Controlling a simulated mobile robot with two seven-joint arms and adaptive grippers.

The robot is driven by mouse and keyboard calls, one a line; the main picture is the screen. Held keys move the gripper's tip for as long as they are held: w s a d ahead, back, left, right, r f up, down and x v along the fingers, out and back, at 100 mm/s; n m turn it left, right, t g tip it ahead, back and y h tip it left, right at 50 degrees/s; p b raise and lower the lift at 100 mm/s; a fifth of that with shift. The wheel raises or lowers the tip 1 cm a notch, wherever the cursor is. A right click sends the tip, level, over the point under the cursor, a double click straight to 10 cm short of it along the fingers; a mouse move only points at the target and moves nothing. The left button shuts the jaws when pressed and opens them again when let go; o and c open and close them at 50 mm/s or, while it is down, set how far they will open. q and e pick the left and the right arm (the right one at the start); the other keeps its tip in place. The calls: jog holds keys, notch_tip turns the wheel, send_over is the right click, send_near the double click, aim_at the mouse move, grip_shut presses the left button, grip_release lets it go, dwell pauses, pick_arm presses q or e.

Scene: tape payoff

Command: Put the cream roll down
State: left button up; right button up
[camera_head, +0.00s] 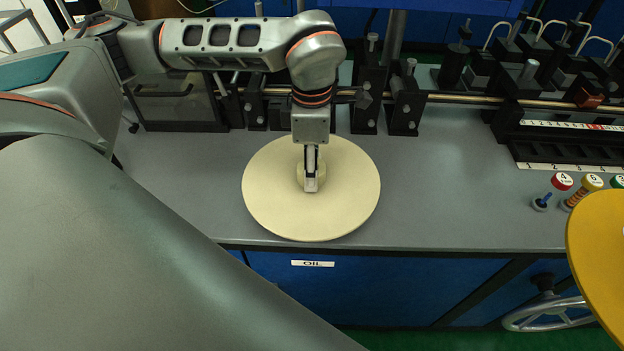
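The cream roll (275,205) is a large, thin, pale disc. It shows face up over the grey bench top near its front edge. My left gripper (311,178) points down at the middle of the disc, with its fingers on the small raised core there. The fingers look closed on this core, one nearer and one farther, though they partly hide it. The disc looks level and very close to the bench. I cannot tell whether its underside touches the surface. My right gripper is not in view.
Behind the disc run a metal rod and black clamp blocks (405,105). A numbered rack (570,150) and small numbered spools (582,190) stand at the right. A yellow disc (600,250) cuts the right edge. The bench (450,200) is clear right of the cream roll.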

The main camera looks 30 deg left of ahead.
pick_arm(q)
jog(key=shift+f, duration=2.1)
jog(key=o, duration=1.2)
jog(key=shift+r, duration=0.1)
notch_tip(320, 180, up, 12)
